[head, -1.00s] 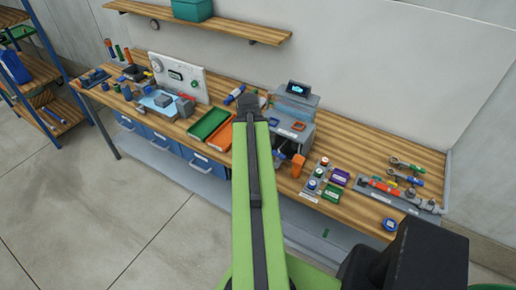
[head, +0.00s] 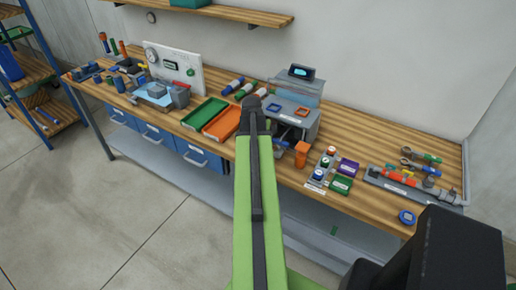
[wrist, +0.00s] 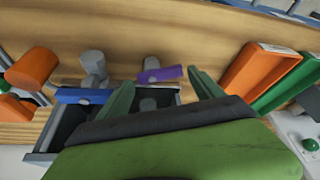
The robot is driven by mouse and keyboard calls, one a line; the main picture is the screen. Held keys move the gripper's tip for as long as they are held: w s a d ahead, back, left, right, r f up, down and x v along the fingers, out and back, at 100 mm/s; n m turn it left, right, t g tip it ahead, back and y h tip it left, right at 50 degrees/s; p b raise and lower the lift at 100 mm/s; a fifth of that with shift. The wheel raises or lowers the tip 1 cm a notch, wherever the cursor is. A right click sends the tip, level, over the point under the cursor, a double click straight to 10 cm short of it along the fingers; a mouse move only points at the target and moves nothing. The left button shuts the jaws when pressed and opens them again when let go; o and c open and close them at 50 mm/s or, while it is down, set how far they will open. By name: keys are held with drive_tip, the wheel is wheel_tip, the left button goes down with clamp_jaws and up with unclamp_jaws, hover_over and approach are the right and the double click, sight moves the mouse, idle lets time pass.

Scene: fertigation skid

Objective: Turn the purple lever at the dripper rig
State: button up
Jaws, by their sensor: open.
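The purple lever (wrist: 160,74) shows in the wrist view, a short bar lying nearly level beside a grey round knob. It sits just beyond and between the fingertips of my gripper (wrist: 161,82), which is open and empty. Whether a finger touches the lever is unclear. A blue lever (wrist: 85,96) is to its left, under another grey knob (wrist: 93,64). A grey open-topped tray (wrist: 45,148) lies below the levers, partly covered by my gripper. In the head view my arm hides the purple lever and my gripper.
An orange tray (wrist: 262,72) and a green tray (wrist: 296,80) stand right of my gripper. An orange cylinder (wrist: 32,68) is at left. In the head view, a grey machine with a screen (head: 301,72) and a purple block (head: 348,167) are on the bench.

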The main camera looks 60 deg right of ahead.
drive_tip(key=shift+d+f, duration=0.2)
drive_tip(key=shift+f, duration=0.4)
drive_tip(key=shift+r, duration=0.15)
drive_tip(key=c, duration=1.1)
drive_tip(key=shift+w+d+m+g, duration=0.15)
drive_tip(key=shift+m+g, duration=0.1)
drive_tip(key=shift+m, duration=0.3)
drive_tip(key=shift+w+m+g, duration=0.15)
drive_tip(key=shift+m+g, duration=0.1)
drive_tip(key=shift+m, duration=0.3)
drive_tip(key=shift+m+g, duration=0.4)
drive_tip(key=shift+m, duration=0.7)
drive_tip(key=o, duration=1.1)
